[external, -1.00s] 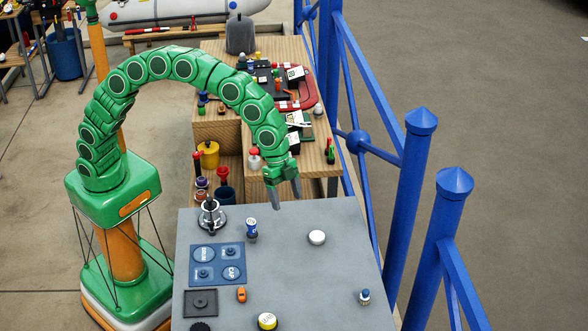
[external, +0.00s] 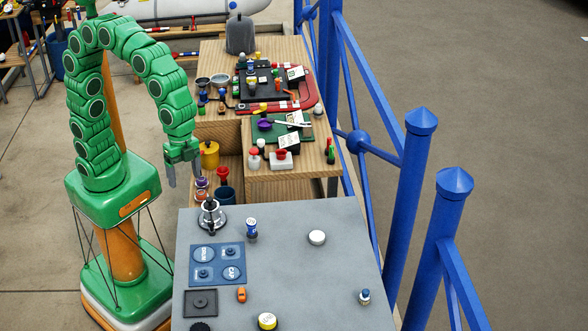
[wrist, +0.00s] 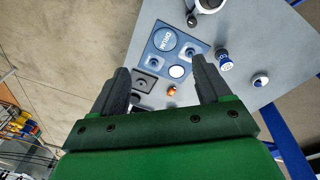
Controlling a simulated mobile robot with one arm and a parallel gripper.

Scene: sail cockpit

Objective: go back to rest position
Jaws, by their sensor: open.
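My gripper (external: 187,170) hangs from the green arm, pointing down, to the left of the grey table's far left corner. It is open and holds nothing. In the wrist view my gripper (wrist: 163,88) shows its two dark fingers wide apart with nothing between them close up. The arm is bent in a tall arch above its own base. Beyond the fingers, the wrist view shows the grey table (wrist: 235,25) with a blue labelled mat (wrist: 163,66) on it.
The grey table also shows in the external view (external: 300,265) with a winch-like metal piece (external: 211,217), a blue can (external: 251,229), a white round piece (external: 317,237) and an orange piece (external: 241,295). A crowded wooden bench (external: 220,130) stands behind. Blue railing (external: 410,190) runs along the right.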

